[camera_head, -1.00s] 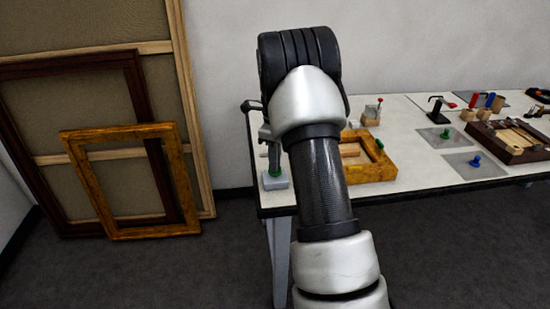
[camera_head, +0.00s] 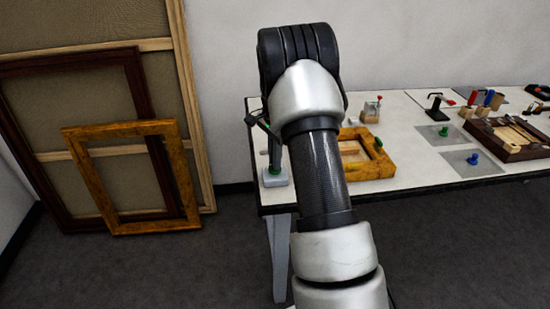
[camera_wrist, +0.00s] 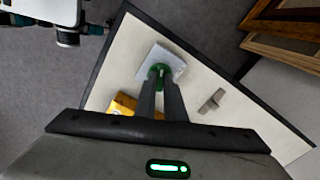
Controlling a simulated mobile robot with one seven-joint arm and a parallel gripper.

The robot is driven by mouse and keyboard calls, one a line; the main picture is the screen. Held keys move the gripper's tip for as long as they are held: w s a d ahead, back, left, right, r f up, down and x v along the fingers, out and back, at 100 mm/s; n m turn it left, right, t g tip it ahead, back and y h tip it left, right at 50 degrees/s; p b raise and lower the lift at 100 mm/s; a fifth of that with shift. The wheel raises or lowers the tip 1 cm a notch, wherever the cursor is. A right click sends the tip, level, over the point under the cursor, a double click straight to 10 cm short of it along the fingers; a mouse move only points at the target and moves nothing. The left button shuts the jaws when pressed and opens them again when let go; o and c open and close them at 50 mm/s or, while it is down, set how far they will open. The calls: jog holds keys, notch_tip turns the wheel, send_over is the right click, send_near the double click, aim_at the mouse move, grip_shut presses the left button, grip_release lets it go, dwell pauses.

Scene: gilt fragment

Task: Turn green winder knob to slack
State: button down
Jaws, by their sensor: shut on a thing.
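The green winder knob (camera_head: 274,170) stands on a pale square block (camera_head: 276,180) at the table's near left corner. In the wrist view the green knob (camera_wrist: 159,69) shows between my fingertips, on the white block (camera_wrist: 168,57). My gripper (camera_wrist: 160,76) points down and is shut on the knob. In the head view my gripper (camera_head: 274,163) shows only in part beside my arm. The fingers cover part of the knob, and no mark of its angle can be made out.
A gilt frame (camera_head: 381,166) lies on the white table (camera_head: 430,168) just right of the block. Blue and green knobs on grey plates and a dark wooden tray (camera_head: 502,150) are further right. Large frames (camera_head: 123,223) lean on the wall at left.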

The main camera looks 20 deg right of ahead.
jog(key=n, duration=0.6)
jog(key=shift+w+r+n, duration=0.1)
jog(key=shift+n, duration=0.2)
jog(key=n, duration=0.6)
jog(key=shift+p, duration=0.4)
jog(key=n, duration=0.6)
jog(key=shift+n+p, duration=0.3)
jog(key=n, duration=0.5)
jog(key=shift+n+p, duration=0.3)
jog(key=shift+p, duration=0.1)
jog(key=n+p, duration=0.1)
jog(key=n, duration=0.5)
jog(key=n+p, duration=0.2)
jog(key=n, duration=0.4)
jog(key=shift+r+n, duration=0.1)
jog(key=shift+n, duration=0.2)
jog(key=n+p, duration=0.2)
jog(key=n, duration=0.4)
jog(key=n+p, duration=0.1)
jog(key=n, duration=0.4)
jog(key=shift+n+p, duration=0.3)
jog(key=shift+p, duration=0.1)
